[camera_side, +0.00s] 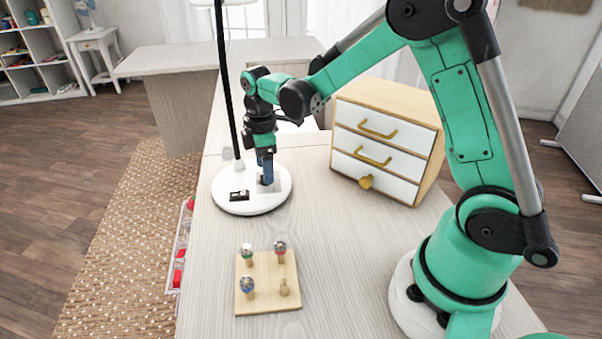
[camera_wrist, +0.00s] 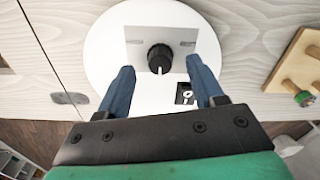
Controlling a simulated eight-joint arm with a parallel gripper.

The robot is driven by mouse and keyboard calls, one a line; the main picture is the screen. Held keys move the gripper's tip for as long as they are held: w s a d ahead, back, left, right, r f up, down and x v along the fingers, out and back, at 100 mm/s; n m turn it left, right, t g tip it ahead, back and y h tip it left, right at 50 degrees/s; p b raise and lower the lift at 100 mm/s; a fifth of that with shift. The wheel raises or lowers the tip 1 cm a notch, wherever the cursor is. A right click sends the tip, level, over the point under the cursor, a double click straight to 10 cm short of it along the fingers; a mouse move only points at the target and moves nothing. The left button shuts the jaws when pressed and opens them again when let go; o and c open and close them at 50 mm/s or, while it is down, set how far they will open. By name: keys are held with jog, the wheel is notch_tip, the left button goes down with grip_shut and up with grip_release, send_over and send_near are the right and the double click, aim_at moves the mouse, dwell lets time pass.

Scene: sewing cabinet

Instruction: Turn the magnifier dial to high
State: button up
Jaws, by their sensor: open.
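The magnifier dial (camera_wrist: 160,58) is a black round knob with a white pointer line, on a grey plate with small markings at both sides. In the wrist view its pointer faces down the picture, toward my gripper. The plate sits on the round white magnifier base (camera_side: 232,202), which also shows in the wrist view (camera_wrist: 104,60). My gripper (camera_wrist: 160,80) is open, with one blue finger on each side of the dial and apart from it. In the side view my gripper (camera_side: 266,180) points down over the base and hides the dial.
A black rocker switch (camera_side: 239,196) is on the base beside the plate. A thin black pole (camera_side: 227,85) rises from the base. A white-fronted drawer cabinet (camera_side: 385,150) stands at the right. A wooden pegboard (camera_side: 266,297) with several knobs lies in front, with bare table between.

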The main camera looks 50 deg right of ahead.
jog(key=shift+f, duration=0.7)
jog(key=shift+c, duration=0.2)
grip_shut()
